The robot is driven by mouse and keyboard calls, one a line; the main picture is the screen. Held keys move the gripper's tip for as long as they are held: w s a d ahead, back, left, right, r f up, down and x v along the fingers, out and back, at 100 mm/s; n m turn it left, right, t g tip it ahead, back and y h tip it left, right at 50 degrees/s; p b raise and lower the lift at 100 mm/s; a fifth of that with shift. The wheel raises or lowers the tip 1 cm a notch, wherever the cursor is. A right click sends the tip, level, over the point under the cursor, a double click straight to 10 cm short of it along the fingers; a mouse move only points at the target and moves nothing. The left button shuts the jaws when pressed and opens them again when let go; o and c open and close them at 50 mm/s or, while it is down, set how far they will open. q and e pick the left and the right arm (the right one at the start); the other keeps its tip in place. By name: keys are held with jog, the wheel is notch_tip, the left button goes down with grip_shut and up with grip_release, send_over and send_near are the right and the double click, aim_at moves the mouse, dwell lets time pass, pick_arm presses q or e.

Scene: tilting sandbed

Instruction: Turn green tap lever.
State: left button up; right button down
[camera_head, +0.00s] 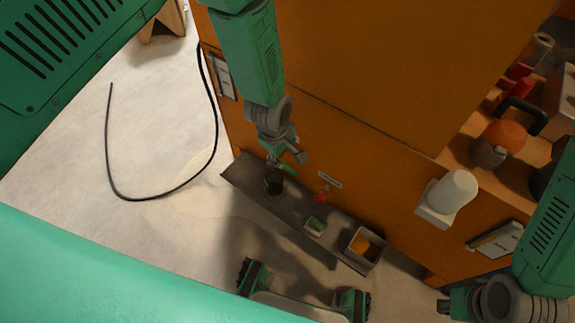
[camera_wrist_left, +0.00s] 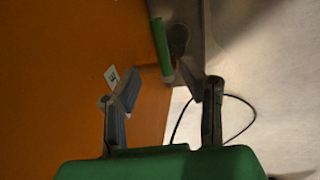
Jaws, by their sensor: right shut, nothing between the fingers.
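The green tap lever (camera_wrist_left: 161,46) shows in the left wrist view as a slim green bar just beyond my left gripper (camera_wrist_left: 157,80), roughly in line with the gap between its fingers. The fingers are apart, with orange panel visible between them. In the head view my left gripper (camera_head: 288,152) hangs by the orange cabinet front, above the grey shelf; the lever is largely hidden there. I cannot tell whether a finger touches the lever. My right gripper (camera_head: 444,306) is low at the right, shut and empty, away from the lever.
A dark cup (camera_head: 274,182) stands on the grey shelf (camera_head: 240,178) below my left gripper. A small bin (camera_head: 365,246) sits at the shelf's right end. A black cable (camera_head: 150,198) lies on the floor.

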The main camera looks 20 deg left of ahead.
aim_at(287, 167)
pick_arm(q)
jog(key=f+b, duration=0.1)
jog(key=f, duration=0.2)
jog(key=w+f+b, duration=0.1)
jog(key=f, duration=0.1)
jog(key=f+b, duration=0.1)
jog(key=f, duration=0.2)
jog(key=shift+w+d+f, duration=0.25)
jog(key=shift+w+f, duration=0.05)
jog(key=shift+f, duration=0.05)
grip_shut()
